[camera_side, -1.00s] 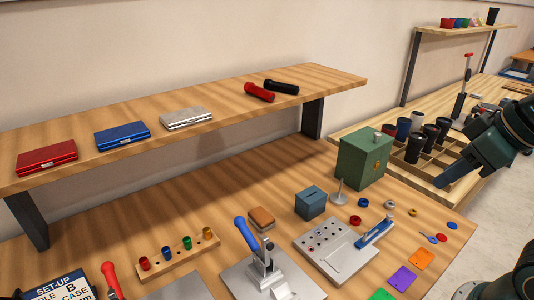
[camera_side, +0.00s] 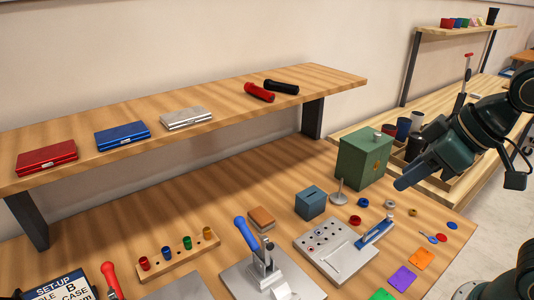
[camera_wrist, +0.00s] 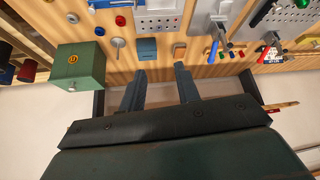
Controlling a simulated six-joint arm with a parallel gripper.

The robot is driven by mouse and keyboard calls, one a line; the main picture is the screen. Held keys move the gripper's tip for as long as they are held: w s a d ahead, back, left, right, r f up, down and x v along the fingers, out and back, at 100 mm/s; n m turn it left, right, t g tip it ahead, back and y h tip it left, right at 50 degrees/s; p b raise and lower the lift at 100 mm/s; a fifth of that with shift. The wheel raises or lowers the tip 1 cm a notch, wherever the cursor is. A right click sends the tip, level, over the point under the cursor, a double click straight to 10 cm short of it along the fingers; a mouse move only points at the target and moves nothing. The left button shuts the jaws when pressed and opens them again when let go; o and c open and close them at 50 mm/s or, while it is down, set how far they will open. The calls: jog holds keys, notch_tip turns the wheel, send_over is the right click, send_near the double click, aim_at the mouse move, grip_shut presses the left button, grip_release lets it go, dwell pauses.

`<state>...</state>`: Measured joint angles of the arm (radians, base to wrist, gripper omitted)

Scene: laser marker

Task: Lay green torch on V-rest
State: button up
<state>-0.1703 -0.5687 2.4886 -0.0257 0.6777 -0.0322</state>
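My gripper (camera_side: 402,184) is at the right in the side view, in the air beside the green cabinet. In the wrist view my gripper (camera_wrist: 159,82) has its two fingers apart with nothing between them. I cannot make out a green torch in either view. A red torch (camera_side: 260,92) and a black torch (camera_side: 282,87) lie on the raised shelf.
The green cabinet (camera_side: 362,158) stands left of my gripper, with a blue box (camera_side: 311,203) nearby. A divided tray of dark cups (camera_side: 415,145) is partly behind my arm. The raised shelf (camera_side: 215,122) overhangs the bench. The bench below it has clear room.

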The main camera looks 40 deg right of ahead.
jog(key=w+a+f+n+y, duration=0.2)
jog(key=a+f+n+y, duration=0.15)
jog(key=a, duration=0.75)
jog(key=w+a+f+n+y, duration=0.2)
jog(key=a+f+n, duration=0.25)
jog(key=a, duration=0.75)
jog(key=s+a+f+n+g+y, duration=0.1)
jog(key=s+a+f, duration=0.3)
jog(key=a, duration=0.4)
jog(key=shift+s+f+n+g, duration=0.2)
jog(key=shift+f+n+g, duration=0.25)
jog(key=shift+n+g, duration=0.05)
jog(key=shift+x, duration=4.3)
jog(key=shift+a+r, duration=0.1)
jog(key=shift+x, duration=2.6)
